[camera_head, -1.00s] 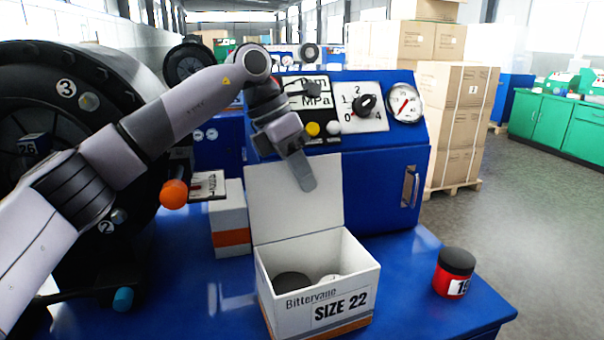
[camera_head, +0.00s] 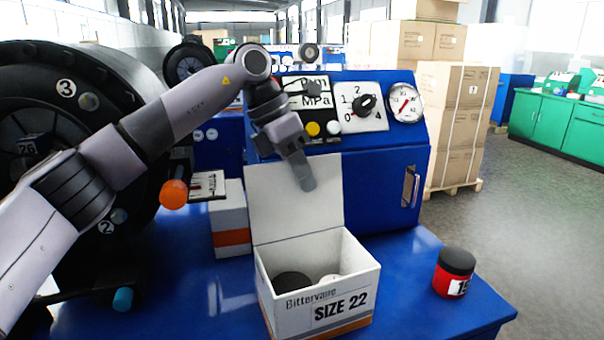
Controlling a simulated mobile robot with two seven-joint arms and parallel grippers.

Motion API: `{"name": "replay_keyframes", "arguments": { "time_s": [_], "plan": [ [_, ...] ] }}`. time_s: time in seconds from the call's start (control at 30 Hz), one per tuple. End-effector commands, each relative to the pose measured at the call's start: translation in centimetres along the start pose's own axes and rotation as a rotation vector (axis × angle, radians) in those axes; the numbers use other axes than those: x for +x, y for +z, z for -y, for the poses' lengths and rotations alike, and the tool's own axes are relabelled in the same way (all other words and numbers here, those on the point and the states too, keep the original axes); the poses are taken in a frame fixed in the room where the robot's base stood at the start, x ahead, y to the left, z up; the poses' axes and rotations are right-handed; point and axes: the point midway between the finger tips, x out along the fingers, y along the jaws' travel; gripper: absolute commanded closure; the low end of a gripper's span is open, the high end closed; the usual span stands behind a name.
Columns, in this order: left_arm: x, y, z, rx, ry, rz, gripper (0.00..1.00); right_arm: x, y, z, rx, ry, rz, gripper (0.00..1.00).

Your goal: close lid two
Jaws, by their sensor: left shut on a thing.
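A white box labelled Bittervane SIZE 22 (camera_head: 318,306) stands on the blue bench top, with dark and light round things inside. Its lid (camera_head: 290,215) is open and stands up at the back of the box. My left gripper (camera_head: 307,183) reaches down from above, its fingers over the upper part of the lid, shut on the lid. Its fingers hide part of the lid's top edge. My right gripper is not in view.
A second white box with an orange band (camera_head: 231,222) stands to the left. A red jar with a black cap (camera_head: 454,272) is at the right. A blue control panel with a gauge (camera_head: 404,104) rises behind. The bench top (camera_head: 408,290) between box and jar is clear.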

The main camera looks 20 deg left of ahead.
Motion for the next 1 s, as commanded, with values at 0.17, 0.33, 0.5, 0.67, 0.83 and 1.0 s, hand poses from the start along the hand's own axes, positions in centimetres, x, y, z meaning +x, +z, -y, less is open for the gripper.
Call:
{"name": "replay_keyframes", "arguments": {
  "time_s": [0.17, 0.33, 0.5, 0.67, 0.83, 1.0],
  "plan": [
    [-0.1, 0.1, 0.0, 0.001, 0.0, 0.002, 1.0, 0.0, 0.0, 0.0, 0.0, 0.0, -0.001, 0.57],
    [-0.1, 0.1, 0.1, 0.001, 0.001, 0.002, 1.0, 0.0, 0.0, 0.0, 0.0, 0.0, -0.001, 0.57],
    [0.0, 0.0, 0.3, 0.013, 0.025, 0.003, 1.0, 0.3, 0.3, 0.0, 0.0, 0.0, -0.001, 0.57],
    [0.2, -0.1, 1.1, 0.041, 0.091, 0.004, 1.0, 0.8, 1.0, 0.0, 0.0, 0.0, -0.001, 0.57],
    [0.5, -0.1, 2.4, 0.09, 0.201, 0.005, 1.0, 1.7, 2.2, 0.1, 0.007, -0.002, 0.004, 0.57],
    [0.8, -0.3, 3.7, 0.138, 0.323, 0.004, 1.0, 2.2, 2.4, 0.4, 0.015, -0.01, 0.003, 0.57]
  ]
}}
